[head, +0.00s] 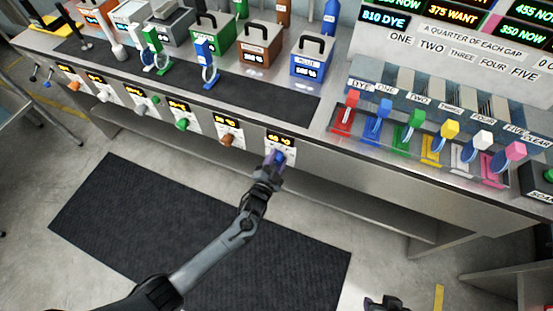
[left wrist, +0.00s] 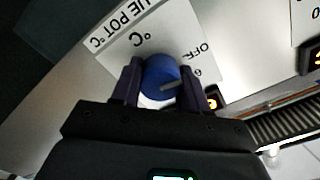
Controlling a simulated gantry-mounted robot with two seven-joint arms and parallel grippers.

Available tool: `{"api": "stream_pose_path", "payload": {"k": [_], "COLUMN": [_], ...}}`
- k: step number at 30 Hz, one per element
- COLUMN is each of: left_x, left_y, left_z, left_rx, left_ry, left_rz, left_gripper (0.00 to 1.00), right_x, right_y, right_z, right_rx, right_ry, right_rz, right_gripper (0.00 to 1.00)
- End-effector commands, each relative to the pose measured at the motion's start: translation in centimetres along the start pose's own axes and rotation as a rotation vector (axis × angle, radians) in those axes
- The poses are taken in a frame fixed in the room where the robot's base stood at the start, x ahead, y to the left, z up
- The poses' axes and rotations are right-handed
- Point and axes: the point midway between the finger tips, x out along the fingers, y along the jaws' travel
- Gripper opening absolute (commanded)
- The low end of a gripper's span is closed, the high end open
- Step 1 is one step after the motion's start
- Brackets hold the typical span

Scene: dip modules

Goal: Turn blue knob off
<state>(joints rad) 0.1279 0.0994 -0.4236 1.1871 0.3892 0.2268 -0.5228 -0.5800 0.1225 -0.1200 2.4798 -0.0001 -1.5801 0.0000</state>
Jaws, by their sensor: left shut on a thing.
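The blue knob (head: 280,156) is on the front panel of the bench, under the blue pot (head: 310,64) and below a small lit display. My left gripper (head: 273,162) reaches it from the front. In the left wrist view, the blue knob (left wrist: 160,78) sits between the two dark fingers of my left gripper (left wrist: 158,80), which are shut on its sides.
Brown (head: 228,140), green (head: 183,124) and other knobs line the same panel to the left. Coloured levers (head: 430,148) stand on the bench at right. A dark mat (head: 110,215) lies on the floor in front. The bench front around the knob is clear.

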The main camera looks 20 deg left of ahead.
Motion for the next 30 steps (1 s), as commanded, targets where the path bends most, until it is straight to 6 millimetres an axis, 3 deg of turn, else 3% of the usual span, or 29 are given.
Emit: {"api": "stream_pose_path", "payload": {"k": [1, 2, 6, 20, 30], "left_x": [0.2, 0.2, 0.2, -0.9, -6.3], "left_y": [-0.3, -0.3, -0.3, -0.2, -0.2], "left_z": [-0.9, -0.9, -0.8, -0.3, -0.5], "left_rx": [-0.006, -0.006, -0.005, -0.001, -0.001], "left_ry": [0.017, 0.018, 0.016, 0.005, 0.007], "left_rz": [-0.008, -0.009, -0.008, -0.003, -0.003], "left_gripper": [0.14, 0.46, 0.67, 0.69, 0.69], "right_x": [-0.1, -0.1, -0.1, -0.4, -1.9], "right_y": [0.0, -0.1, -0.1, -0.1, 0.1], "right_z": [0.0, 0.0, 0.0, -0.1, -0.6], "right_rx": [0.001, 0.002, 0.005, 0.006, -0.004], "right_ry": [0.000, 0.000, 0.000, 0.000, -0.001], "right_rz": [-0.001, -0.002, -0.005, -0.005, 0.003], "right_gripper": [0.43, 0.43, 0.43, 0.43, 0.43]}}
